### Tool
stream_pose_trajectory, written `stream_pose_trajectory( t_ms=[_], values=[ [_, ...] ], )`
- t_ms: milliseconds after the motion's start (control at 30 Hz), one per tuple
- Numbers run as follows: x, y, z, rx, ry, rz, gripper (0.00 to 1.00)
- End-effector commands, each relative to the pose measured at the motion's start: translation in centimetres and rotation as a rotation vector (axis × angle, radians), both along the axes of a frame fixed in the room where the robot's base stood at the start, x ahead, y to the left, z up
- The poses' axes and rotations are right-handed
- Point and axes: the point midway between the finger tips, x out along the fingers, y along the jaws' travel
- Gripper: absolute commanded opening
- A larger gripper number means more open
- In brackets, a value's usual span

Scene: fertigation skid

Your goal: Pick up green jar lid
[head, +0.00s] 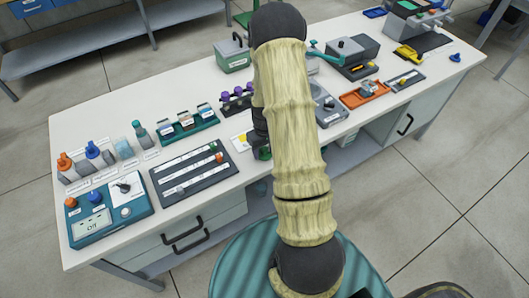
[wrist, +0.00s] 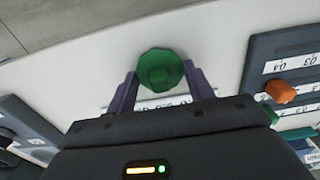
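The green jar lid (wrist: 160,70) shows in the wrist view as a faceted round piece with a raised middle, over the white table top. My gripper (wrist: 160,76) has its two dark purple fingers apart, one on each side of the lid. The tips are very close to its edges, and I see no clear contact. In the head view a bit of the green lid (head: 264,153) shows near the table's front edge. My arm and gripper hide most of it there.
A dark labelled panel with an orange slider (wrist: 281,91) is right of the lid in the wrist view. In the head view, a dark slider panel (head: 190,180) and purple-topped bottles (head: 237,97) stand left of my arm. A grey device (head: 327,105) and orange tray (head: 364,94) are right.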

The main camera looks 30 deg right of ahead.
Motion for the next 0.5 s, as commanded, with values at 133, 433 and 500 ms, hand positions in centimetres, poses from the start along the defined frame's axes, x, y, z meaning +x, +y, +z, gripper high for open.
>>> stream_pose_trajectory(
  t_ms=[133, 433, 500],
  values=[
    [0.00, 0.00, 0.01, 0.000, 0.000, 0.000, 0.30],
    [0.03, -0.01, 0.38, 0.000, -0.001, 0.000, 0.30],
    [0.06, -0.03, 0.91, -0.001, -0.002, 0.000, 0.30]
  ],
)
